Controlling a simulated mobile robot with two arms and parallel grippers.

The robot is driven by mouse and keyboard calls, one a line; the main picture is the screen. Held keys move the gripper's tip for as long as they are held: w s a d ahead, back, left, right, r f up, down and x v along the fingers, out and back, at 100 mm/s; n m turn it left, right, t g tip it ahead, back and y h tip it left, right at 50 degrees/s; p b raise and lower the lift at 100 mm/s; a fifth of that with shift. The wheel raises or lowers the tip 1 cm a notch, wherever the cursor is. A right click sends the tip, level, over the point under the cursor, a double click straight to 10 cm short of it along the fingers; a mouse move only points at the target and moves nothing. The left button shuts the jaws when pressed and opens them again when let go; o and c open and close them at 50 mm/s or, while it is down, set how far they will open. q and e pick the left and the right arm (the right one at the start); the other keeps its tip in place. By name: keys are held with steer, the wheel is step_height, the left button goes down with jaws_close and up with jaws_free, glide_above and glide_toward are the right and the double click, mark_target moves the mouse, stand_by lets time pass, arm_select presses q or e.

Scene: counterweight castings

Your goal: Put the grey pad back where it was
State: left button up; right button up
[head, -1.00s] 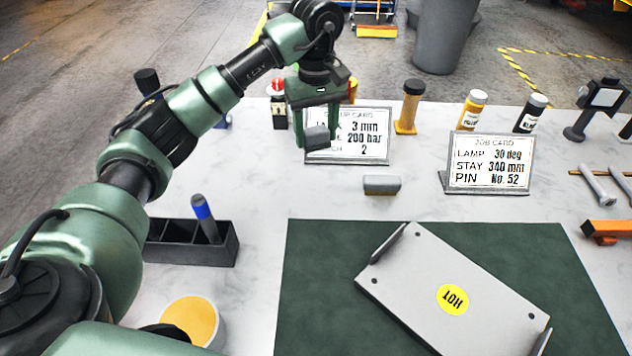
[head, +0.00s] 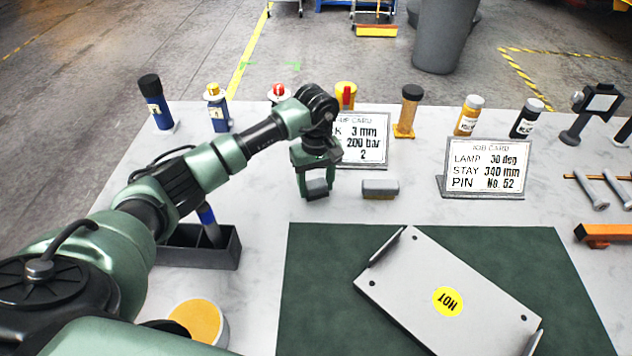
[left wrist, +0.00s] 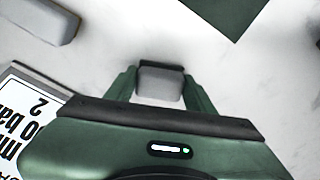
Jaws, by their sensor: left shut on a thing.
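My left gripper (head: 317,191) is shut on a grey pad (head: 317,186), low over the white table to the left of a second grey pad. I cannot tell whether the held pad touches the table. In the left wrist view the held pad (left wrist: 160,80) sits between the two green fingers. The second grey pad (head: 380,189) lies free on the table, in front of the set-up card; it also shows at the upper left of the left wrist view (left wrist: 40,18). My right gripper is not in view.
The set-up card (head: 365,140) stands just behind the gripper, partly hidden by it. The job card (head: 485,167) stands to the right. A dark open box (head: 195,255) is at left. Bottles line the back.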

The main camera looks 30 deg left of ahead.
mark_target(316, 183)
arm_select(q)
steer(key=o, duration=1.3)
step_height(316, 183, up, 12)
steer(key=b, duration=0.3)
steer(key=shift+r, duration=0.1)
steer(key=shift+s, duration=0.1)
